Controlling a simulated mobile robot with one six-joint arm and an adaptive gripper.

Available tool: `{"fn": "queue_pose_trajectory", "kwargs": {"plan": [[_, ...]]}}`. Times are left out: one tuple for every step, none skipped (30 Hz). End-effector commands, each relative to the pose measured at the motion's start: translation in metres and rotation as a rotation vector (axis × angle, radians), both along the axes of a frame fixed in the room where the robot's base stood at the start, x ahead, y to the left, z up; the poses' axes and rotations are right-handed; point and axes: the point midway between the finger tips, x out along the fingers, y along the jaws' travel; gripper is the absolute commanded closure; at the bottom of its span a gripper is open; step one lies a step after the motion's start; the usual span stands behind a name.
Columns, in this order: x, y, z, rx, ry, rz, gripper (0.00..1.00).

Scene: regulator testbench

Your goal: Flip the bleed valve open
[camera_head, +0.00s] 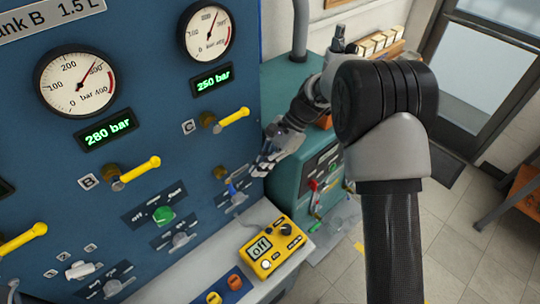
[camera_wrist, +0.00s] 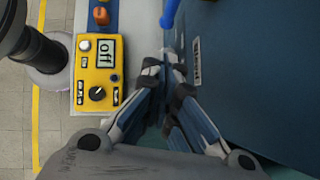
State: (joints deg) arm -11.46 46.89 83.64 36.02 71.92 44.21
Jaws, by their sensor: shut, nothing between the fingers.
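A small lever with a blue handle (camera_head: 236,188) sits low on the right part of the blue panel, below a brass fitting. I take it to be the bleed valve, though its label is too small to read. The blue handle also shows at the top of the wrist view (camera_wrist: 170,13). My gripper (camera_head: 262,172) is in front of the panel's right edge, just right of the lever and apart from it. In the wrist view my gripper (camera_wrist: 165,60) has its fingertips together with nothing between them, and the handle lies beyond the tips.
A yellow meter reading "off" (camera_head: 273,246) stands on the grey ledge below. Yellow valve handles, one by label C (camera_head: 233,117) and one by label B (camera_head: 140,169), stick out from the panel. A teal cabinet (camera_head: 285,190) stands right of the panel.

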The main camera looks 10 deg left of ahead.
Motion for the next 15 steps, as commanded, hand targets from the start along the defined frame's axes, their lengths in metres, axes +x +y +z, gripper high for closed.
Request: {"fn": "queue_pose_trajectory", "kwargs": {"plan": [[-0.005, 0.006, -0.01, -0.001, 0.002, 0.002, 1.0], [-0.007, 0.008, -0.014, -0.001, 0.002, 0.0, 1.0], [-0.01, 0.014, -0.016, 0.0, 0.0, 0.001, 1.0], [-0.014, 0.018, -0.015, 0.0, 0.0, 0.002, 1.0], [-0.017, 0.021, -0.015, 0.001, -0.001, 0.003, 1.0], [-0.02, 0.025, -0.016, 0.0, -0.002, 0.002, 1.0], [-0.022, 0.028, -0.016, 0.0, -0.002, 0.002, 1.0], [-0.024, 0.031, -0.017, 0.0, -0.002, 0.002, 1.0], [-0.026, 0.034, -0.017, 0.001, -0.001, 0.002, 1.0], [-0.027, 0.035, -0.017, 0.001, -0.001, 0.0, 1.0], [-0.028, 0.036, -0.017, 0.001, -0.001, 0.0, 1.0], [-0.029, 0.038, -0.017, 0.0, -0.001, -0.001, 1.0], [-0.03, 0.038, -0.017, 0.0, -0.001, -0.001, 1.0], [-0.03, 0.039, -0.018, 0.0, -0.001, -0.001, 1.0], [-0.031, 0.039, -0.017, 0.0, -0.001, -0.001, 1.0]]}}
